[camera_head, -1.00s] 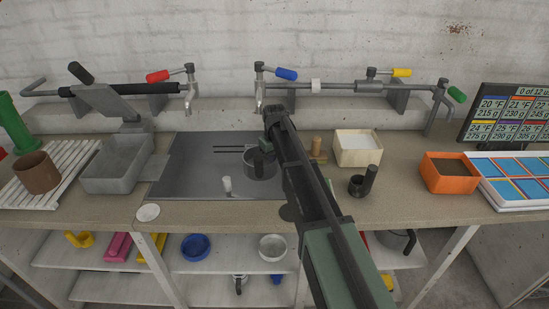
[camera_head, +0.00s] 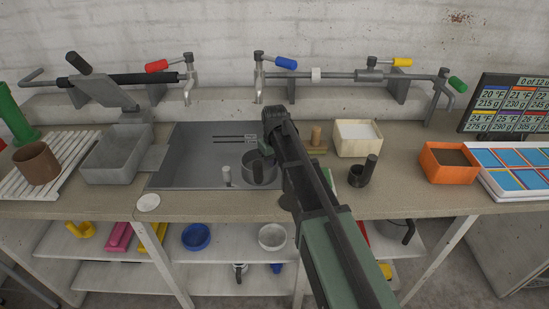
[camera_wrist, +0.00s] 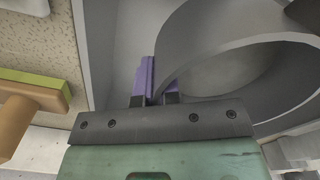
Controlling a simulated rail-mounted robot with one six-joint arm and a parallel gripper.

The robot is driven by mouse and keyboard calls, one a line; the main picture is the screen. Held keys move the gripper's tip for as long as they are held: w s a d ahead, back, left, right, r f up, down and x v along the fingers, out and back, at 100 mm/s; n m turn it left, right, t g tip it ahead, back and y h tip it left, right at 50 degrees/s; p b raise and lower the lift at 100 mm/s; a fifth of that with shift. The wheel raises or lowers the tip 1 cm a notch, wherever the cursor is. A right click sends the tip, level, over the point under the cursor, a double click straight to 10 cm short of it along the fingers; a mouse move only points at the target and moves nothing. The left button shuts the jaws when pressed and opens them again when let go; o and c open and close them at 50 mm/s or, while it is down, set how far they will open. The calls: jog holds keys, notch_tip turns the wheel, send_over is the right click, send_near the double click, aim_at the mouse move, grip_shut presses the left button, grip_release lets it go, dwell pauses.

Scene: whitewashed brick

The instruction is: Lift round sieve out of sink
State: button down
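The round sieve (camera_head: 259,172) is a grey, ring-like vessel with a tall side wall, seen over the right part of the sink (camera_head: 195,165), a dark steel basin set in the counter. My gripper (camera_wrist: 158,88) is at the sieve's left rim in the wrist view. Its purple finger lies against the outside of the wall, and the other finger is mostly hidden behind the wall. The sieve (camera_wrist: 245,65) fills the right of that view, with the grey sink wall beside it. My gripper appears shut on the rim. How high the sieve is above the sink floor is hard to tell.
A small white upright object (camera_head: 227,176) stands close left of the sieve. A grey basin (camera_head: 118,157) is further left. Right of my arm are a cream box (camera_head: 357,150), a dark cup (camera_head: 360,177) and an orange box (camera_head: 448,178). Taps (camera_head: 258,80) reach over the sink's back.

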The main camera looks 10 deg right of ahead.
jog(key=shift+s, duration=0.25)
jog(key=shift+a+r, duration=0.1)
notch_tip(320, 180, up, 4)
jog(key=p, duration=0.4)
